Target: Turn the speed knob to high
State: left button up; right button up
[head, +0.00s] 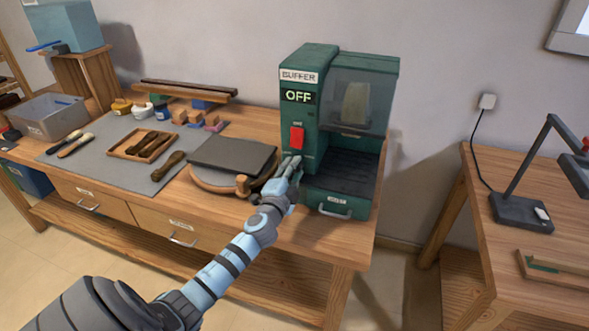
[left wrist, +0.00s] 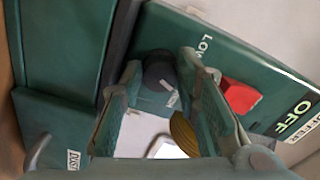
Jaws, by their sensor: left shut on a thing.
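The green buffer machine (head: 308,112) stands at the right end of the workbench, with a display (head: 298,96) reading OFF and a red switch (head: 297,138). In the left wrist view the dark round speed knob (left wrist: 158,73) sits on the green front panel, with a pale mark on its rim and a LOW label nearby. My left gripper (head: 291,164) is at the panel below the red switch. In the left wrist view its two fingers (left wrist: 160,63) are on either side of the knob, shut on it. The gripper hides the knob in the head view. My right gripper is not in view.
A round stand with a dark slab (head: 232,154) is just left of the machine. A wooden tray with tools (head: 143,144) and a grey bin (head: 48,116) are farther left. The machine's lower drawer (head: 334,205) is shut. A second table (head: 535,230) is at the right.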

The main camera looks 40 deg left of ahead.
pick_arm(q)
jog(key=shift+m+p, duration=0.45)
jog(key=shift+m, duration=1.85)
jog(key=o, duration=1.2)
jog(key=shift+s, duration=0.1)
jog(key=shift+s+d+f, duration=0.1)
jog(key=shift+s+d, duration=0.05)
jog(key=shift+s, duration=0.1)
jog(key=v, duration=0.7)
jog(key=shift+s, duration=0.2)
